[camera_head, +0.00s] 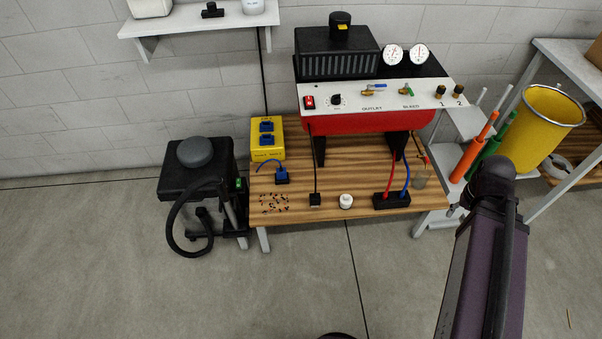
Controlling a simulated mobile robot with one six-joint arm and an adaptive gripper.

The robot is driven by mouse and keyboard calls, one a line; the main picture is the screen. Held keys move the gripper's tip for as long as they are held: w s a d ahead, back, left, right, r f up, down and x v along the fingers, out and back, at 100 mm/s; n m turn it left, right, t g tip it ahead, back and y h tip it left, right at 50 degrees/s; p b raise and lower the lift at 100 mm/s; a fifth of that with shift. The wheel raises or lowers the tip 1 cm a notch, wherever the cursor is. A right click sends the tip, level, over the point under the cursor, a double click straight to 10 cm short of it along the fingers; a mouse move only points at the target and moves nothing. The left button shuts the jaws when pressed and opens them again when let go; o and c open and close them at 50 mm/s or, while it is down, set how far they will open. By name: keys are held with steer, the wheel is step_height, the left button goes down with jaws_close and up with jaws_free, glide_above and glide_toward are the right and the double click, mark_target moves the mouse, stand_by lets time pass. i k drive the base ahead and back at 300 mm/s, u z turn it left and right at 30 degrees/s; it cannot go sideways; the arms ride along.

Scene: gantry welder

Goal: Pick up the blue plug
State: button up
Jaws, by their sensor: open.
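The blue plug (282,177) lies on the wooden bench top (330,207), just in front of the yellow box (281,152). A short blue cable curves from the plug to the left. The yellow box has two blue sockets (267,139) on its upper face. My arm shows at the right, in front of the bench and well to the right of the plug. My gripper is not visible.
A red machine (370,122) with gauges stands on the bench right of the plug. Small dark bits (273,203), a black block (315,200), a white round piece (346,201) and a black strip (391,201) lie near the front edge. Floor (330,275) in front is clear.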

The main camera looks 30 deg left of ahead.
mark_target(281, 171)
steer(key=z, duration=1.3)
steer(key=i, duration=0.35)
steer(key=u, duration=3.6)
steer(key=i, duration=0.1)
steer(key=z, duration=1.15)
